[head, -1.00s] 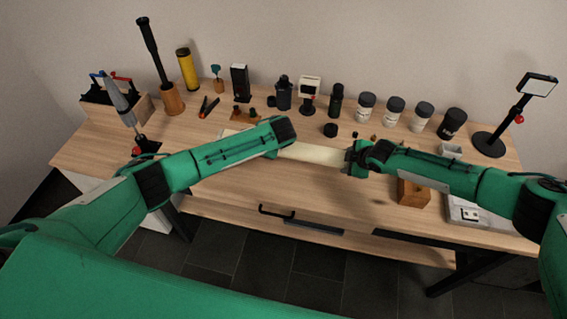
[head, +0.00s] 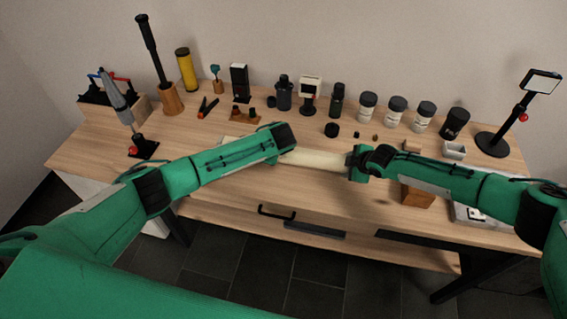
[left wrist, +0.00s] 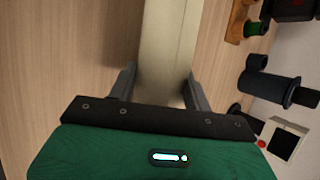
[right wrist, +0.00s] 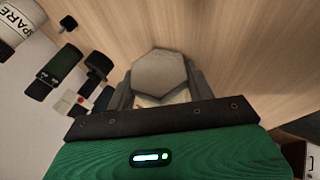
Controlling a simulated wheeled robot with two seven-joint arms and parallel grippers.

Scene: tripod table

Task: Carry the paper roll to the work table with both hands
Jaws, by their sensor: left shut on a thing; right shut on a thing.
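The paper roll (head: 312,161) is a long cream bar, lying across between my two grippers over the work table (head: 230,205). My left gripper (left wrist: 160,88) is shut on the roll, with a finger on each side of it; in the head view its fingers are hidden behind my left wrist. The roll's long side shows in the left wrist view (left wrist: 167,40). My right gripper (head: 354,161) is shut on the roll's right part. The right wrist view shows a grey, six-sided end of the roll (right wrist: 160,75) between the fingers. I cannot tell whether the roll touches the tabletop.
Several jars (head: 396,111) and bottles line the back. A black-handled tool (head: 153,50) stands in a wooden holder at left, a stand (head: 505,115) at right. A wooden block (head: 417,196) is under my right arm. The table's front middle is mostly clear.

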